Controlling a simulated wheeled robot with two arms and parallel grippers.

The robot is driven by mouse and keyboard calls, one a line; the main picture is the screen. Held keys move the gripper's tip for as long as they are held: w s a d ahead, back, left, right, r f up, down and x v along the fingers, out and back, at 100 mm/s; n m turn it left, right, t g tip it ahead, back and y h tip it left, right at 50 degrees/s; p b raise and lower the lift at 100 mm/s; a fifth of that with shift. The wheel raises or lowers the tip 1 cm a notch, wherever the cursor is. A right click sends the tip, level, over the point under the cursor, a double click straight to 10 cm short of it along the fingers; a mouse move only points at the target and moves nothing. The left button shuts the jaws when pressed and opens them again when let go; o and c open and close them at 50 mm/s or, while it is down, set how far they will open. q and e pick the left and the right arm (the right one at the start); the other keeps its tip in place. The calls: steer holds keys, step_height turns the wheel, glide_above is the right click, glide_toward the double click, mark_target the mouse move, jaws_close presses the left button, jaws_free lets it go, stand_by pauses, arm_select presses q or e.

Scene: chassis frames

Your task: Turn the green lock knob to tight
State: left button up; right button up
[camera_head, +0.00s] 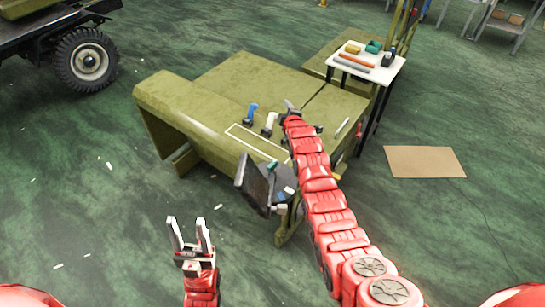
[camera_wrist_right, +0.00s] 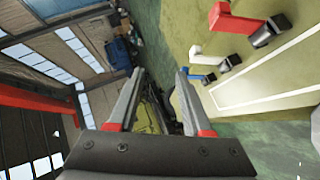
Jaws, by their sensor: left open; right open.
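I cannot pick out a green lock knob for certain. A small green piece (camera_head: 273,167) shows beside the dark screen, too small to identify. My right gripper (camera_head: 291,108) is over the olive panel (camera_head: 236,85), at the far end of the red arm. In the right wrist view its two fingers (camera_wrist_right: 159,74) are apart, with nothing held between them. My left gripper (camera_head: 187,224) is open and empty, pointing up, low in the head view and left of the screen, away from the panel.
A blue tool (camera_head: 251,113) and a white tool (camera_head: 268,124) stand on the panel; a red tool (camera_wrist_right: 235,20) shows in the wrist view. A dark screen (camera_head: 254,185) stands in front. A white table (camera_head: 366,68) holds several items. A brown sheet (camera_head: 425,161) lies on open floor.

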steer(key=s+a+r+n+g+h, duration=0.1)
steer(key=s+a+r+n+g, duration=0.1)
steer(key=s+r+n+g, duration=0.6)
steer(key=s+a+r+n+g+h, duration=0.1)
steer(key=s+a+r+n+g, duration=0.2)
steer(key=s+n+g, duration=0.5)
steer(key=m+t+b, duration=0.2)
steer(key=m+b, duration=0.1)
steer(key=b, duration=0.4)
glide_above(273, 163)
step_height(273, 163, down, 7)
step_height(273, 163, down, 9)
steer(key=shift+a+f+p, duration=0.1)
steer(key=shift+a+p, duration=0.05)
steer(key=shift+p, duration=0.7)
steer(key=shift+f, duration=0.45)
jaws_close()
